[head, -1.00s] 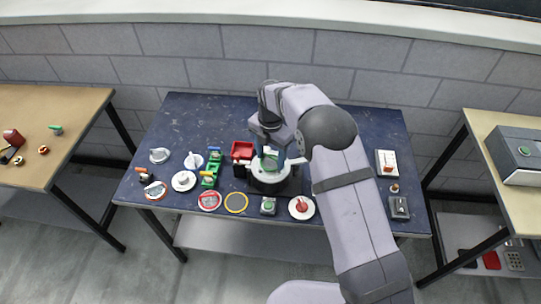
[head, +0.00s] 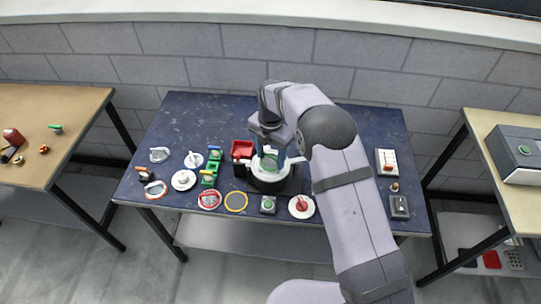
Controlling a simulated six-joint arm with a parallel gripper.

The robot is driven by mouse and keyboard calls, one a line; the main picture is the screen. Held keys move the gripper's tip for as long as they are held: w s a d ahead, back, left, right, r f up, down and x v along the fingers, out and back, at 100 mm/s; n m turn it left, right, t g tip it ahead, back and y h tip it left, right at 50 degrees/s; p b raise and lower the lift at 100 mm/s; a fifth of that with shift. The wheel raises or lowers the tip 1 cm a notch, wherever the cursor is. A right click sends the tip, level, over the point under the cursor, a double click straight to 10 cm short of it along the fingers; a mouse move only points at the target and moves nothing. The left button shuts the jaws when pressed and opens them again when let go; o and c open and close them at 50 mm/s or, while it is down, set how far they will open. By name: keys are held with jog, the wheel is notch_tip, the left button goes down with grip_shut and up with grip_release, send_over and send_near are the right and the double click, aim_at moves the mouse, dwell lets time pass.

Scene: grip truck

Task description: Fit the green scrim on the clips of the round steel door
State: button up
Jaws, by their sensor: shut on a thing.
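The green scrim (head: 268,163) is small in the head view and lies just over the round steel door (head: 271,183), at the front of a dark round housing. My gripper (head: 271,153) points down over the door and is shut on the green scrim. The gripper and wrist hide part of the scrim and the door's far side. The clips are too small to make out, and I cannot tell whether the scrim touches them.
A red bin (head: 241,149) and green clamps (head: 209,180) stand to the left. Red-rimmed (head: 209,208) and yellow-rimmed (head: 236,211) discs, a green-buttoned box (head: 268,211) and a white disc (head: 308,212) with a red handle line the front. The blue table's back left is clear.

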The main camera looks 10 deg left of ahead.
aim_at(271, 156)
jog(key=shift+s+f, duration=0.1)
dwell(0.3)
jog(key=shift+r+p, duration=1.55)
jog(key=shift+r, duration=0.55)
jog(key=shift+d+r+m, duration=0.1)
jog(key=shift+d+m, duration=0.4)
jog(key=s+d+r+m, duration=0.1)
jog(key=s+d+m, duration=0.5)
jog(key=d+m, duration=0.4)
jog(key=s+d+r+m, duration=0.1)
jog(key=s+d+m, duration=0.5)
jog(key=d+m, duration=0.5)
jog(key=shift+r+m, duration=0.15)
jog(key=shift+m, duration=3.85)
